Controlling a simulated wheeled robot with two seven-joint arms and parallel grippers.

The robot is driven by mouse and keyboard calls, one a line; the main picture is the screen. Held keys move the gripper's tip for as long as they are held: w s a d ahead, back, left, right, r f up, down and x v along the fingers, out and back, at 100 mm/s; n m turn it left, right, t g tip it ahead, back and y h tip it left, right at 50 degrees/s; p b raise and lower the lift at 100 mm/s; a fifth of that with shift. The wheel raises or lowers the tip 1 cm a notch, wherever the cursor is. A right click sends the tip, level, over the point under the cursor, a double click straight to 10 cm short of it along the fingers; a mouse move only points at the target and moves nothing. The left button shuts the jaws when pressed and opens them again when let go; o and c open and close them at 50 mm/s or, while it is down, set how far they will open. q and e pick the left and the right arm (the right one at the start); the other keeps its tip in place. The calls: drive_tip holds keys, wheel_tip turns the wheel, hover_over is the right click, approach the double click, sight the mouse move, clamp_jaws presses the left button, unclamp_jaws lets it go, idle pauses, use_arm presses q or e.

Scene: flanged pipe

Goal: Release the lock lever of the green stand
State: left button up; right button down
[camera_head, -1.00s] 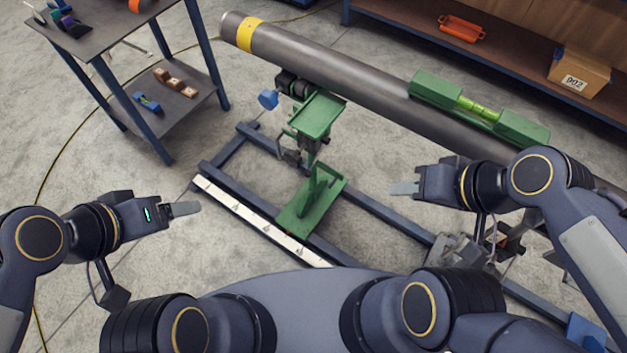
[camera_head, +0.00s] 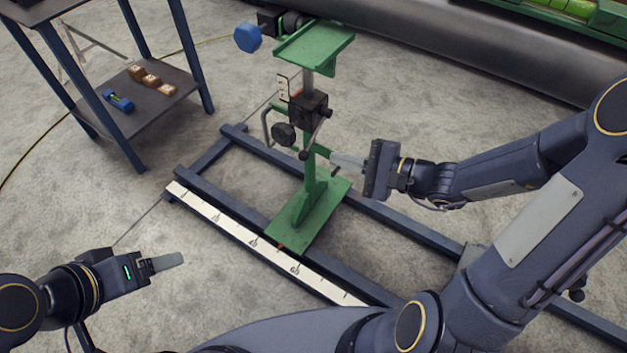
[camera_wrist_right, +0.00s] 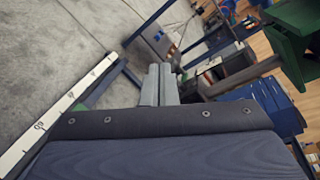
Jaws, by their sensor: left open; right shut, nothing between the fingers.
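The green stand (camera_head: 313,178) stands upright on the blue floor frame, with a flat green top plate and a black clamp block (camera_head: 310,106) on its post. A thin lever with a dark ball end (camera_head: 303,154) hangs from the block's right side, and a round black knob (camera_head: 284,134) is at its left. My right gripper (camera_head: 340,160) is shut and empty, its fingertips just right of the post and the lever's ball end; I cannot tell if they touch. Its shut fingers show in the right wrist view (camera_wrist_right: 159,85). My left gripper (camera_head: 168,262) is open and empty, away from the stand.
A white scale (camera_head: 255,242) runs along the frame's near rail (camera_head: 205,160). The grey pipe (camera_head: 450,50) lies behind the stand. A dark table (camera_head: 140,95) with small blocks is at the left. Floor between my left gripper and the frame is clear.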

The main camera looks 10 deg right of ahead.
sight(314, 136)
use_arm(q)
wheel_tip(314, 136, down, 8)
drive_tip(key=b, duration=0.5)
drive_tip(key=shift+a+r, duration=0.15)
drive_tip(key=shift+a, duration=0.15)
use_arm(e)
drive_tip(key=w+d+f+m+t+h, duration=0.1)
drive_tip(key=w+d+f+m, duration=0.1)
drive_tip(key=f, duration=0.5)
drive_tip(key=w+d+f+m+t+h, duration=0.1)
drive_tip(key=w+f+m+t+h, duration=0.1)
drive_tip(key=f, duration=0.5)
drive_tip(key=shift+w+d+m, duration=0.35)
drive_tip(key=shift+w+m, duration=0.15)
drive_tip(key=shift+m, duration=0.4)
use_arm(q)
drive_tip(key=shift+b, duration=0.3)
use_arm(e)
drive_tip(key=shift+f, duration=0.1)
use_arm(q)
wheel_tip(314, 136, down, 3)
drive_tip(key=b, duration=0.2)
drive_tip(key=shift+r+b, duration=0.1)
drive_tip(key=shift+b, duration=0.25)
use_arm(e)
drive_tip(key=x, duration=1)
drive_tip(key=shift+d, duration=0.1)
